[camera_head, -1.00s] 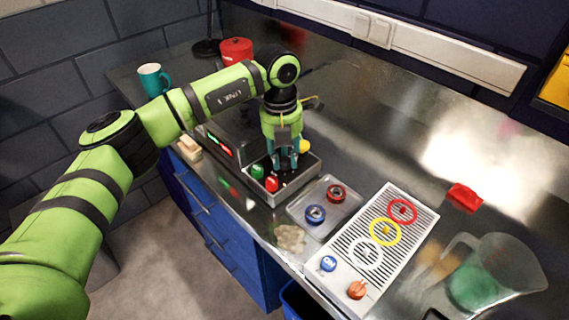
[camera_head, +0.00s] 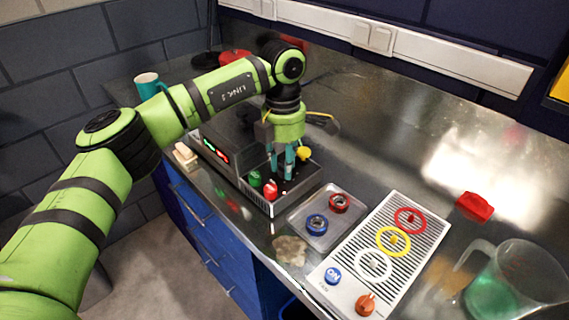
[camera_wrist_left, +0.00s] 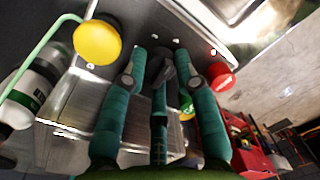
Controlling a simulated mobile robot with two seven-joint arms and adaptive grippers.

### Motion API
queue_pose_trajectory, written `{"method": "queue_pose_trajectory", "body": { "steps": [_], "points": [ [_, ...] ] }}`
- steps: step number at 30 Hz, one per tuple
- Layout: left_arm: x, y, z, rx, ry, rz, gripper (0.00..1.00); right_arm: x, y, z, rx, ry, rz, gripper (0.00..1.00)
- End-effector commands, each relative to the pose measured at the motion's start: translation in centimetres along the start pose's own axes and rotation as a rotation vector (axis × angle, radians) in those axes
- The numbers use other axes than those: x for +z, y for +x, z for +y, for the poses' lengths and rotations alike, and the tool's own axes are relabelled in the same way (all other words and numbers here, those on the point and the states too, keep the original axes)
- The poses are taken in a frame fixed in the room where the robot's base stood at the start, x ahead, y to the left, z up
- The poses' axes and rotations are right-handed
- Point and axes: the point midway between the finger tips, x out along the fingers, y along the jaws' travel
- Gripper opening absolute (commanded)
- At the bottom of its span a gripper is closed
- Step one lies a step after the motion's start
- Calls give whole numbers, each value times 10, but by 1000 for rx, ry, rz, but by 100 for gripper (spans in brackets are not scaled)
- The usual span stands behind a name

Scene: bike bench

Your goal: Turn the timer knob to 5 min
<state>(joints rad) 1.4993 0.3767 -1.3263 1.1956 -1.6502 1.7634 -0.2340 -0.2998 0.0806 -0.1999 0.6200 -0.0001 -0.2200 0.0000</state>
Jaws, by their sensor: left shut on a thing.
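The control box (camera_head: 255,194) has a front panel with a green button (camera_head: 255,179), a red button (camera_head: 270,190) and a yellow button (camera_head: 303,153). My left gripper (camera_head: 282,174) points down over this panel, between the buttons. In the wrist view its teal fingers (camera_wrist_left: 160,75) stand either side of a small dark knob (camera_wrist_left: 162,68) and are shut on it. The yellow button (camera_wrist_left: 97,42) and the red button (camera_wrist_left: 220,76) lie on either side of the fingers, clear of them. The knob's scale and pointer cannot be read. My right gripper is not in view.
Right of the box are a tray (camera_head: 313,243) with a blue and a red ring, and a white slotted panel (camera_head: 345,257) with coloured rings and an orange knob (camera_head: 365,304). A clear jug (camera_head: 515,280) stands at the right. A teal mug (camera_head: 149,85) stands behind my arm.

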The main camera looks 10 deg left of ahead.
Motion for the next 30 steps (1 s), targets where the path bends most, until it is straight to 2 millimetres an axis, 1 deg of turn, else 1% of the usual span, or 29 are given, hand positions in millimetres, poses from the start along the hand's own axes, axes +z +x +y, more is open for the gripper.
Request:
{"method": "queue_pose_trajectory", "body": {
  "steps": [7,20,21,22,23,30],
  "points": [
    [0,1,-1,-1,56,5,0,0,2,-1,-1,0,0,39],
    [0,1,-1,-2,63,6,0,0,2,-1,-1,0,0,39],
    [0,1,-1,-2,63,6,38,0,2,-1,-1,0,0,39],
    [0,1,-1,-2,63,6,50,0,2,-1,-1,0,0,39],
    [0,1,-1,-2,63,6,54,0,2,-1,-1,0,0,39],
    [0,0,0,0,62,4,54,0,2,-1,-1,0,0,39]
  ]
}}
